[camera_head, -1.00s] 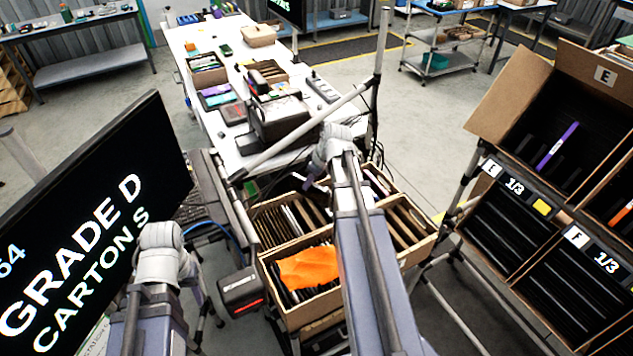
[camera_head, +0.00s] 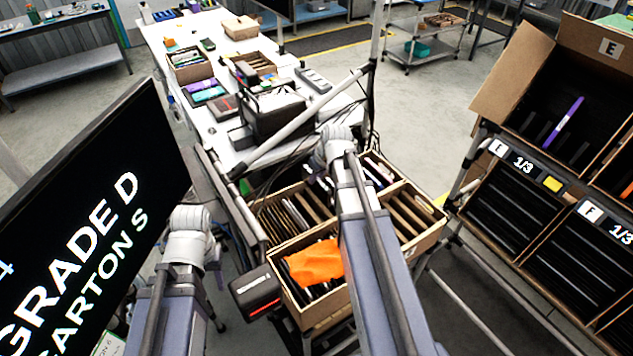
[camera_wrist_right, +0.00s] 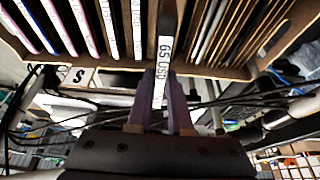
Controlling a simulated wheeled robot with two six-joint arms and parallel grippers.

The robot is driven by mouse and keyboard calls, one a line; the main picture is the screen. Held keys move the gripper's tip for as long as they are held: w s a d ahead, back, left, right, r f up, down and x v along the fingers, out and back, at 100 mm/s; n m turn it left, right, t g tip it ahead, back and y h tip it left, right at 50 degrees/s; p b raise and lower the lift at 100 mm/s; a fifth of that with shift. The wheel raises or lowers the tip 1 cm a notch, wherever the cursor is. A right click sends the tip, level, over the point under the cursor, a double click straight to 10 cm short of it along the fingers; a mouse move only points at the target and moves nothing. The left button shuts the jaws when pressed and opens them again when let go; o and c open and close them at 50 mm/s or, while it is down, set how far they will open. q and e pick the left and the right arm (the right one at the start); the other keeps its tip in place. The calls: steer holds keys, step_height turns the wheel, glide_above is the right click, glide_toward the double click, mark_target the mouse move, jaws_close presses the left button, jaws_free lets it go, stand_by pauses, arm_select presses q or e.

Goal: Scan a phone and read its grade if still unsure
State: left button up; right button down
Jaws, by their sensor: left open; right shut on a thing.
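In the right wrist view my right gripper (camera_wrist_right: 162,115) is shut on a slim dark phone (camera_wrist_right: 167,30). Its white edge label reads "65 USD", the rest unclear. The phone points toward a carton (camera_wrist_right: 225,72) of upright phones; I cannot tell whether it is partly among them. The monitor (camera_head: 75,225) reads "GRADE D CARTON S". A dark scanner-like box (camera_head: 258,290) with a red strip stands beside the cartons.
An orange cloth (camera_head: 314,262) lies on one carton. The white worktable (camera_head: 185,120) behind holds bins and devices. A rack of cartons labelled E (camera_head: 498,147) and F (camera_head: 590,210) stands at right. A diagonal grey bar (camera_head: 300,128) and cables are close to my right arm.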

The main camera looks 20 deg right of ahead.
mark_target(317, 196)
steer(key=shift+a, duration=0.15)
steer(key=shift+f, duration=0.15)
step_height(317, 196, down, 10)
steer(key=b, duration=1)
steer(key=shift+f+b, duration=0.25)
steer(key=shift+b, duration=0.05)
stand_by(0.5)
steer(key=c, duration=0.8)
jaws_free()
steer(key=shift+o, duration=0.2)
steer(key=shift+r, duration=0.1)
steer(key=p+v, duration=0.7)
steer(key=shift+s+r, duration=0.15)
steer(key=shift+r, duration=0.2)
